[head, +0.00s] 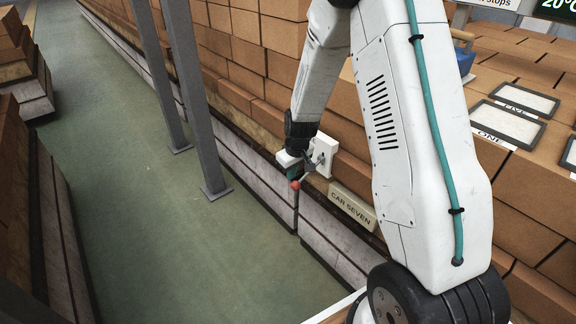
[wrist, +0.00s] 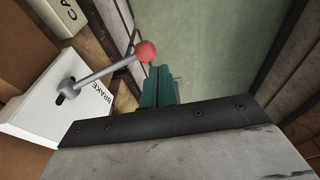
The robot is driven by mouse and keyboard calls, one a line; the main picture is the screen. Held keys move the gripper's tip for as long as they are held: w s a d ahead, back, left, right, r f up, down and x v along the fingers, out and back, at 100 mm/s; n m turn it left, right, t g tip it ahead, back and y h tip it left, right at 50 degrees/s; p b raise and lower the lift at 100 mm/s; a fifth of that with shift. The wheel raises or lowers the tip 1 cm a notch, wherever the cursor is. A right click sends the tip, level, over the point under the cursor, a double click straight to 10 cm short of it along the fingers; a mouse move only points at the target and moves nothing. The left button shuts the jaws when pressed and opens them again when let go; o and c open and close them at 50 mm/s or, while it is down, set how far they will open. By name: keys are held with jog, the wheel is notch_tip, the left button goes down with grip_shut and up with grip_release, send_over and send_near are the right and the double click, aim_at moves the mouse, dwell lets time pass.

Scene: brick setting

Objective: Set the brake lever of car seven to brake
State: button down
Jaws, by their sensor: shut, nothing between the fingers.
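The brake lever is a grey rod with a red ball knob (wrist: 146,51), standing out from a slot in a white plate (wrist: 40,110). The word BRAKE is printed on the plate, beside the rod. In the head view the red knob (head: 295,185) hangs just below my gripper (head: 290,163), and the white plate (head: 325,153) is to its right. In the wrist view my gripper's teal fingers (wrist: 158,85) are together and empty, close beside the knob. I cannot tell whether they touch it. My gripper hides part of the lever in the head view.
A CAR SEVEN label (head: 352,205) is right of the plate, on the side of the brick-loaded car. Grey posts (head: 186,90) stand to the left of the car. The green floor (head: 120,130) between the brick stacks is open.

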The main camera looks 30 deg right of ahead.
jog(key=shift+f, duration=2.85)
jog(key=s+a+r, duration=0.4)
jog(key=a+r, duration=0.3)
jog(key=r, duration=0.4)
jog(key=shift+s+a, duration=0.15)
jog(key=shift+a, duration=0.1)
